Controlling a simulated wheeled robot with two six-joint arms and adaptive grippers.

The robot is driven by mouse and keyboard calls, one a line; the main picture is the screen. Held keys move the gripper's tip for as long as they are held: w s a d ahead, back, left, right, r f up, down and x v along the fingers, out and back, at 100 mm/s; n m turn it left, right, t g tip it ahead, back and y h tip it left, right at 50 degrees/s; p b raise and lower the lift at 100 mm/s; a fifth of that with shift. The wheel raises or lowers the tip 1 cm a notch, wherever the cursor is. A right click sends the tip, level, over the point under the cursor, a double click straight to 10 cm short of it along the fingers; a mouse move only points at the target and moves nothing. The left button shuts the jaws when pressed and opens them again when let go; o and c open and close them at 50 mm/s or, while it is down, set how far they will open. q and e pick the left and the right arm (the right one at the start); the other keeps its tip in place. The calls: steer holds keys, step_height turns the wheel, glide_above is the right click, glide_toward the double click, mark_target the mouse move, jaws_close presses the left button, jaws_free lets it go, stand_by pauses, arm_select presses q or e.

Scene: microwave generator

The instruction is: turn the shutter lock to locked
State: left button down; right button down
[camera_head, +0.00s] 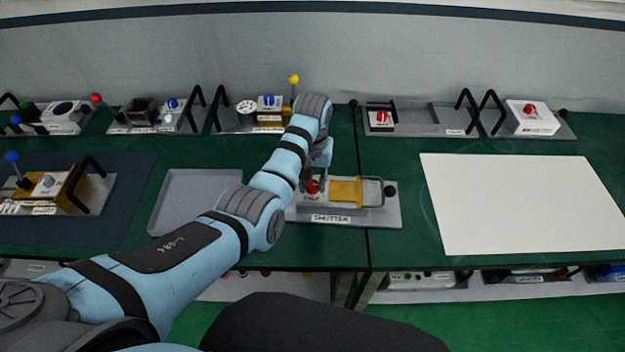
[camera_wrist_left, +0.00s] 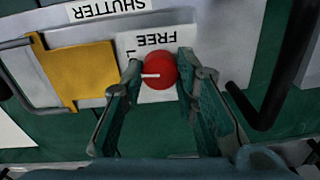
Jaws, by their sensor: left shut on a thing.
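The shutter module (camera_head: 385,216) stands on the green bench, its front label reading SHUTTER. Its shutter lock is a red round knob (camera_head: 312,187), on a white plate at the module's left. In the left wrist view the knob (camera_wrist_left: 160,70) has a white pointer line aimed left in the picture. An upside-down FREE label (camera_wrist_left: 155,41) lies beside it; a second label is mostly hidden. My left gripper (camera_wrist_left: 160,62) is over the knob, its fingers on either side, shut on it. A yellow shutter plate (camera_head: 345,191) is right of the knob. My right gripper is out of view.
A black handle (camera_wrist_left: 285,65) stands close beside the left gripper. A white board (camera_head: 520,205) lies at right and an empty grey tray (camera_head: 190,195) at left. Several other modules line the back, including one with a red knob (camera_head: 382,117).

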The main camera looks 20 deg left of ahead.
mark_target(313, 183)
arm_select(q)
steer(key=shift+n, duration=0.6)
steer(key=shift+f, duration=0.1)
steer(key=c, duration=1.6)
jaws_free()
steer(key=o, duration=0.4)
steer(key=shift+w, duration=0.1)
steer(key=shift+c, duration=0.2)
step_height(313, 183, up, 8)
steer(key=shift+d+f, duration=0.1)
steer(key=shift+f, duration=0.15)
